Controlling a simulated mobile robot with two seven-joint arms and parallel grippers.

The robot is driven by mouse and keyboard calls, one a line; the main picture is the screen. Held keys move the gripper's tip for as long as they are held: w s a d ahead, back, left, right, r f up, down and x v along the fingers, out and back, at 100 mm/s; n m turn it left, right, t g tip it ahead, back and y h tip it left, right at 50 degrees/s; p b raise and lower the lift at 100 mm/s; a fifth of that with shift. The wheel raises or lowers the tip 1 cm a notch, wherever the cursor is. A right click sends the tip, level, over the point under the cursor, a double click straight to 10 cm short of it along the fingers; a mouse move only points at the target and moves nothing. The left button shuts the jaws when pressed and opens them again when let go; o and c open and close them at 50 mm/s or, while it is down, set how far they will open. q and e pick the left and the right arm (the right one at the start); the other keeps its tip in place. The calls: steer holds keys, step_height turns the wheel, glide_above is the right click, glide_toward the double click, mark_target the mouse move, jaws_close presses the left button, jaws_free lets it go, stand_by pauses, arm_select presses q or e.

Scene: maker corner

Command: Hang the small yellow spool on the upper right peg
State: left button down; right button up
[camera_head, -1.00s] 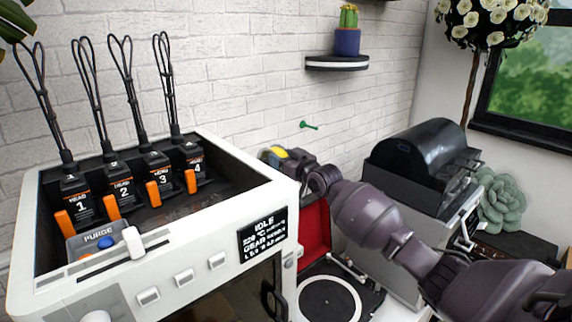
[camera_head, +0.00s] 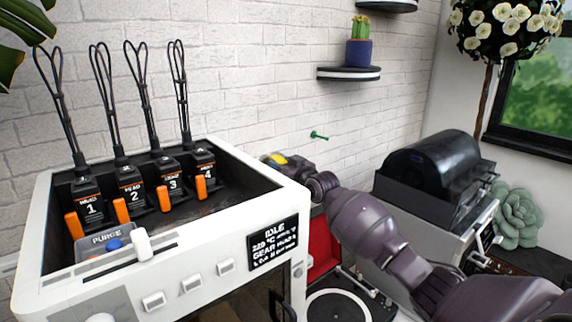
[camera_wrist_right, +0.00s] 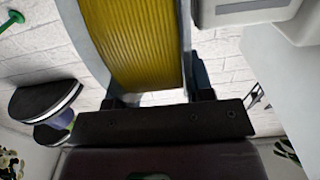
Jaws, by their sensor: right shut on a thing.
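The small yellow spool (camera_wrist_right: 145,45) fills the top middle of the right wrist view, yellow winding between pale flanges. My right gripper (camera_wrist_right: 155,95) is shut on it, one finger at each side. In the head view only a yellow patch of the spool (camera_head: 279,159) shows at my right gripper (camera_head: 284,161), just behind the printer's right back corner and near the brick wall. A green peg (camera_head: 319,136) sticks out of the wall, up and right of the gripper and apart from the spool. It also shows at the top left of the right wrist view (camera_wrist_right: 12,20). My left gripper is out of view.
A white printer (camera_head: 205,275) with several numbered black heads stands at the left, close to my gripper. A round shelf (camera_head: 348,73) with a potted cactus (camera_head: 360,45) is above the peg. A black-lidded machine (camera_head: 435,160) and a turntable (camera_head: 338,306) are at the right.

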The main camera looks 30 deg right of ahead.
steer(key=shift+a+r+p, duration=0.1)
steer(key=shift+a+p, duration=0.3)
steer(key=shift+a, duration=0.25)
arm_select(q)
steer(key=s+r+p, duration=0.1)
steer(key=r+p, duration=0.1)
steer(key=p, duration=0.1)
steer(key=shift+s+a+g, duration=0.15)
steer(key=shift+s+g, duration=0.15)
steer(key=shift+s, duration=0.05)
arm_select(e)
steer(key=a, duration=0.4)
steer(key=shift+s+a+f, duration=0.25)
steer(key=shift+s+a, duration=0.1)
steer(key=shift+f, duration=0.1)
steer(key=o, duration=1.2)
steer(key=shift+f, duration=0.1)
steer(key=shift+s, duration=0.1)
